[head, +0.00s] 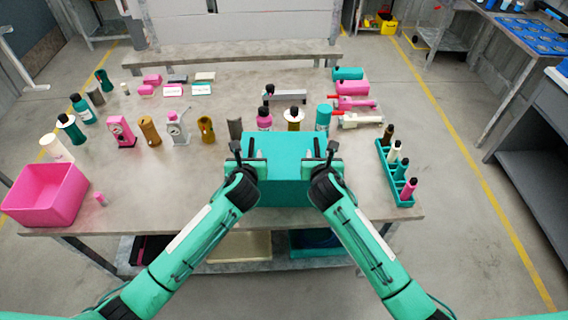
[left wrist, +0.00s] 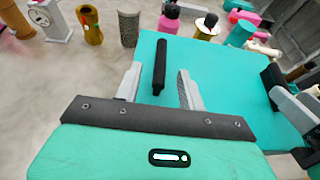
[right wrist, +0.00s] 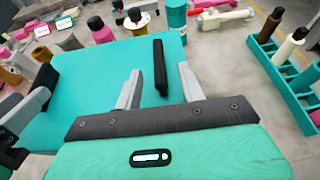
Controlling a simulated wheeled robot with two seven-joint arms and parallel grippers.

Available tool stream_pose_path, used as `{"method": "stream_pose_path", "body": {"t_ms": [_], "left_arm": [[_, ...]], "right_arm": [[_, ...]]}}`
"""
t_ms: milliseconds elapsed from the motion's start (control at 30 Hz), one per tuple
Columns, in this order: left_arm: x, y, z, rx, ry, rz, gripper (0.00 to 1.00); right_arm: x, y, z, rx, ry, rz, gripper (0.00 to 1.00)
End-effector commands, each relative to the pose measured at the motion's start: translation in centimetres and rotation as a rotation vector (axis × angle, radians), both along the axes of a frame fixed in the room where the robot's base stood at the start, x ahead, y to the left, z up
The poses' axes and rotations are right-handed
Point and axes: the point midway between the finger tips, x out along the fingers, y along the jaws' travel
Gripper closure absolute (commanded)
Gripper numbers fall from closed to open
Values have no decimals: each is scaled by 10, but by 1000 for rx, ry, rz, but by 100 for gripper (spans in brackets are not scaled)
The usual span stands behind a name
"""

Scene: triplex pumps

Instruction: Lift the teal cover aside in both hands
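The teal cover (head: 287,143) is a box with a flat top, standing at the front middle of the table. Black upright handles show on its left and right sides in the head view. My left gripper (head: 248,155) is at the left side; in the left wrist view its fingers stand apart with the black left handle (left wrist: 159,62) between them. My right gripper (head: 322,155) is at the right side; in the right wrist view its fingers are spread around the black right handle (right wrist: 160,62). Gaps show beside both handles. What lies under the cover is hidden.
A pink bin (head: 45,195) stands at the table's left front corner. A teal rack (head: 400,175) of bottles stands at right. Bottles and pump parts stand close behind the cover. The table (head: 180,190) is mostly clear left of the cover.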

Motion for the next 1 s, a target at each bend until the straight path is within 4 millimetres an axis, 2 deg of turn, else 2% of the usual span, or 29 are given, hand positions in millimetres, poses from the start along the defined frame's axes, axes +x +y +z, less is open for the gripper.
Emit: {"method": "stream_pose_path", "body": {"t_ms": [100, 300, 500, 767, 967, 1000], "left_arm": [[19, 0, -7, -1, 0, 1, 60], [39, 0, -16, -1, 0, 1, 60], [46, 0, -19, -1, -1, 0, 60], [46, 0, -19, -1, 0, 0, 60], [46, 0, -19, -1, 0, 0, 97], [46, 0, -19, -1, 0, 0, 100]], "right_arm": [[19, 0, -7, 2, 0, -1, 60], [39, 0, -16, 1, 0, 0, 60], [45, 1, -19, 1, 0, 1, 60], [46, 0, -19, 1, 0, 1, 60], [46, 0, -19, 1, 0, 1, 97], [45, 0, -19, 1, 0, 1, 100]]}}
